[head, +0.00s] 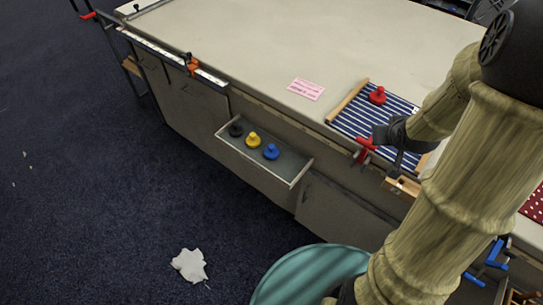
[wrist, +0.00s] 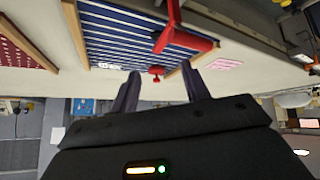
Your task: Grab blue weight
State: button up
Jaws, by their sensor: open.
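The blue weight (head: 271,152) stands in an open drawer (head: 290,178) on the front of the table, at the right of a row with a yellow weight (head: 253,140) and a black weight (head: 236,130). My gripper (head: 392,165) is up and to the right of the drawer, by the table's front edge near the striped cloth. In the wrist view my gripper (wrist: 161,88) is open, with its two dark fingers apart and nothing between them. The blue weight does not show in the wrist view.
A red weight (head: 377,96) stands on the blue striped cloth (head: 358,122) in a wooden frame. A red clamp (head: 364,150) grips the table edge close to my gripper. An orange clamp (head: 192,65) is farther left. A teal round object (head: 300,275) stands on the floor below the drawer.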

jog(key=s+a+f+g+y+b, duration=0.1)
jog(key=s+a+f+g+b, duration=0.2)
jog(key=s+a, duration=0.8)
jog(key=shift+s+f+g+b, duration=0.3)
jog(key=shift+s+f+g, duration=0.25)
jog(key=shift+g, duration=0.55)
jog(key=shift+r, duration=0.1)
jog(key=shift+c, duration=1.1)
